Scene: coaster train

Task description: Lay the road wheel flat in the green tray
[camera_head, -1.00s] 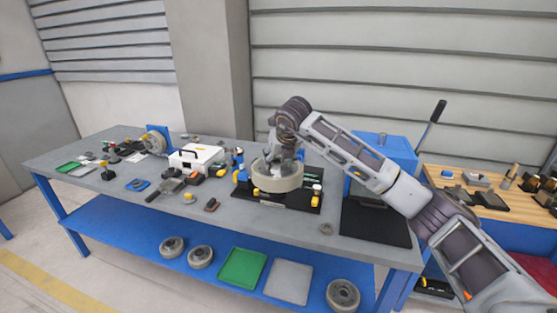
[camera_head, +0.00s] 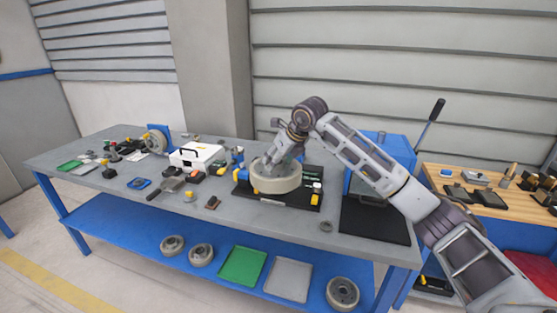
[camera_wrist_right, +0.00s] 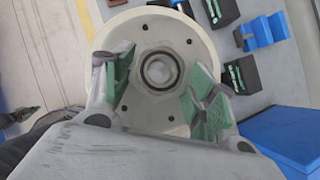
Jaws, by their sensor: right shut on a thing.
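The road wheel (camera_head: 284,184) is a pale, wide ring at the black fixture board (camera_head: 296,203) on the workbench. The right wrist view shows its face, central hub and bolt holes (camera_wrist_right: 186,20). My right gripper (camera_head: 272,165) reaches down into it from the upper right; its green-padded fingers (camera_wrist_right: 158,85) lie on either side of the hub, shut on the wheel. I cannot tell whether the wheel is clear of the board. The green tray (camera_head: 242,266) lies empty on the blue lower shelf. My left gripper is not in view.
A grey tray (camera_head: 288,279) lies beside the green one, with wheels (camera_head: 343,293) (camera_head: 201,254) on either side. The bench's front edge (camera_head: 200,228) overhangs the shelf. A smaller green tray (camera_head: 70,165) is at the bench's far left. A white case (camera_head: 196,156) stands left of the fixture.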

